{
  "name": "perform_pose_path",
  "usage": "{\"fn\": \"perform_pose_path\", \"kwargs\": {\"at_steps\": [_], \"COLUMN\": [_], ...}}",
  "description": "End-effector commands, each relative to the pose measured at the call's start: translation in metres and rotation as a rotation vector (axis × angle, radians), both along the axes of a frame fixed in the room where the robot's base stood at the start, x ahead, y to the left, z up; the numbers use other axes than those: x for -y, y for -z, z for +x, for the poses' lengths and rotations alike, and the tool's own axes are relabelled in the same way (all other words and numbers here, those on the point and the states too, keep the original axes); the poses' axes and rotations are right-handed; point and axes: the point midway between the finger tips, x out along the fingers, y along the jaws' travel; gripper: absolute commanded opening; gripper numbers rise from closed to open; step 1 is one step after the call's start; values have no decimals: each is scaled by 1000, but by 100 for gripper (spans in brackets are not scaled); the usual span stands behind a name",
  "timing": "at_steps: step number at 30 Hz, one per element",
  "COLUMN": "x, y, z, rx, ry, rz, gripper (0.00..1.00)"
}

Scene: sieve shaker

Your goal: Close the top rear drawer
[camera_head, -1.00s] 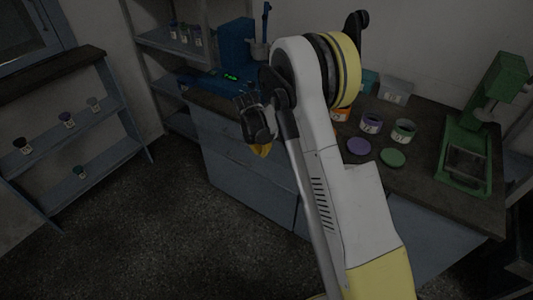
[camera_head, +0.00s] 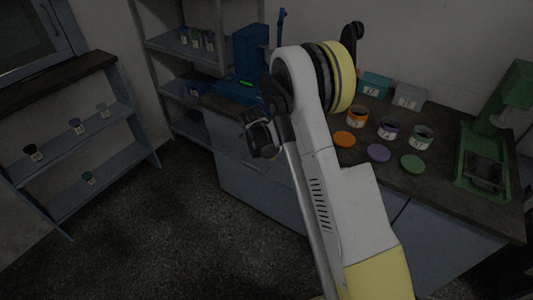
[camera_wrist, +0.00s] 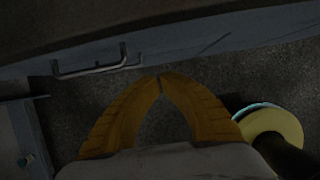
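The blue-grey drawer cabinet (camera_head: 262,192) stands under the dark worktop. In the wrist view, a drawer front (camera_wrist: 190,42) with a metal bar handle (camera_wrist: 92,70) runs below the worktop edge. I cannot tell which drawer this is, or how far it stands out. My gripper (camera_wrist: 160,78) has its two yellow fingers meeting at the tips, with nothing between them. The tips appear just below and right of the handle in the picture, and contact is not clear. In the head view, my gripper's dark body is in front of the cabinet, and its fingers are hidden.
The worktop holds jars (camera_head: 388,128), lids (camera_head: 378,152), lidded boxes (camera_head: 375,84), a blue device (camera_head: 250,52) and a green machine (camera_head: 483,165). Shelves with small jars stand at the left (camera_head: 75,145) and back (camera_head: 178,48). The floor (camera_head: 165,235) between is clear.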

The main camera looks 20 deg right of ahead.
Motion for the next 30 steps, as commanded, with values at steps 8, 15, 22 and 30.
{"fn": "perform_pose_path", "kwargs": {"at_steps": [8, 15, 22, 30], "x": [24, 43, 46, 52], "y": [44, 41, 39, 40], "z": [17, 31, 33, 37], "rx": [0, -1, 0, 0], "ry": [3, 2, 1, 2], "rz": [1, 1, 1, 0], "gripper": [0, 0, 0, 0]}}
